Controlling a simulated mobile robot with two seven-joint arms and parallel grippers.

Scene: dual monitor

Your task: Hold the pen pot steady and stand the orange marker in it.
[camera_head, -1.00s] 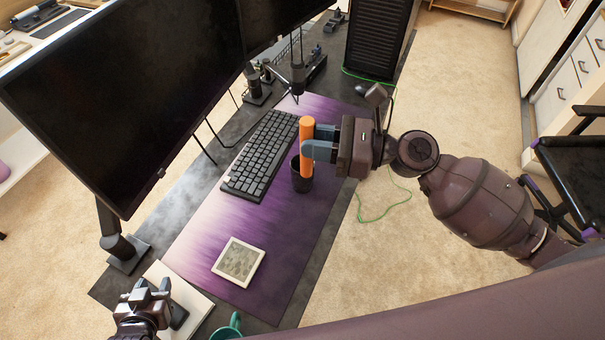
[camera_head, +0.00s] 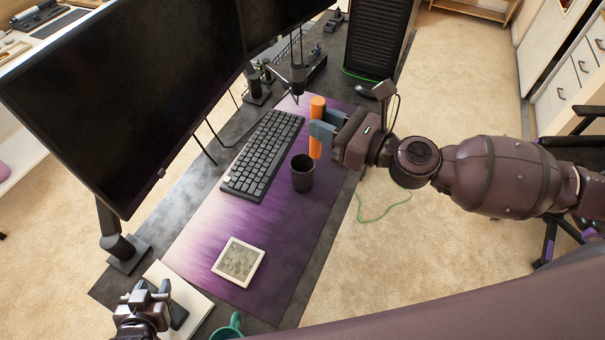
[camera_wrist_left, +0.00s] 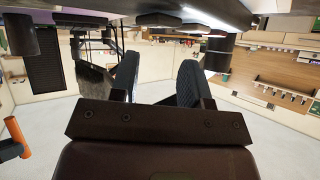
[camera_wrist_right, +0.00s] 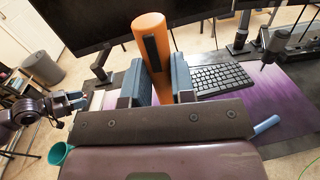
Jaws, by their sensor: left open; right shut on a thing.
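The orange marker (camera_head: 317,105) is upright in my right gripper (camera_head: 320,132), which is shut on it. In the right wrist view the marker (camera_wrist_right: 150,30) stands between the two fingers (camera_wrist_right: 160,82). The black pen pot (camera_head: 302,176) stands upright on the purple desk mat, just below the marker in the head view. The marker is apart from the pot, and no gripper touches the pot. My left gripper (camera_head: 148,297) is open and empty at the near-left end of the desk, away from the pot; its spread fingers also show in the left wrist view (camera_wrist_left: 158,82).
A black keyboard (camera_head: 262,155) lies left of the pot. A large monitor (camera_head: 130,90) overhangs the desk's left side. A microphone (camera_head: 298,75) stands beyond the marker. A square framed pad (camera_head: 239,261) and a teal mug (camera_head: 228,329) are nearer. The mat (camera_head: 265,215) between is clear.

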